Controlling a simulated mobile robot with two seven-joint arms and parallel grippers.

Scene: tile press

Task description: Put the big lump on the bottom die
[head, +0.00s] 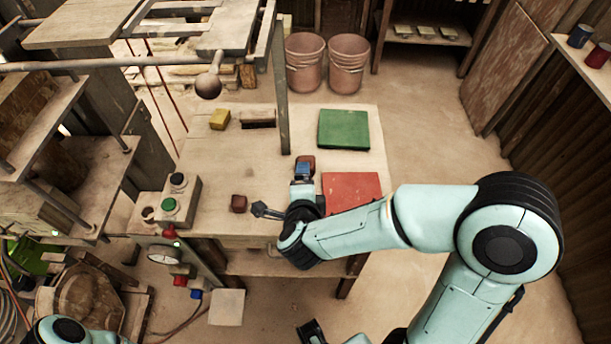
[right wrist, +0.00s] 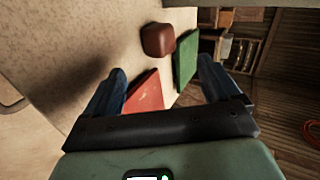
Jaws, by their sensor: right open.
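A reddish-brown lump (head: 307,160) lies on the wooden table, partly hidden by my right gripper (head: 303,171). In the right wrist view that lump (right wrist: 158,40) is just beyond and between the tips of my right gripper (right wrist: 162,68), which is open and empty. A smaller-looking dark red lump (head: 238,203) lies further left on the table. The press (head: 100,190) stands at the left. I cannot pick out its bottom die with certainty. My left gripper does not show; only part of its arm is at the bottom left.
A green board (head: 344,129) and a red board (head: 352,188) lie on the table's right side. A yellow block (head: 220,119) and a brown block (head: 258,119) are at the back. A button box (head: 178,200) stands at the left edge. The table's middle is mostly clear.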

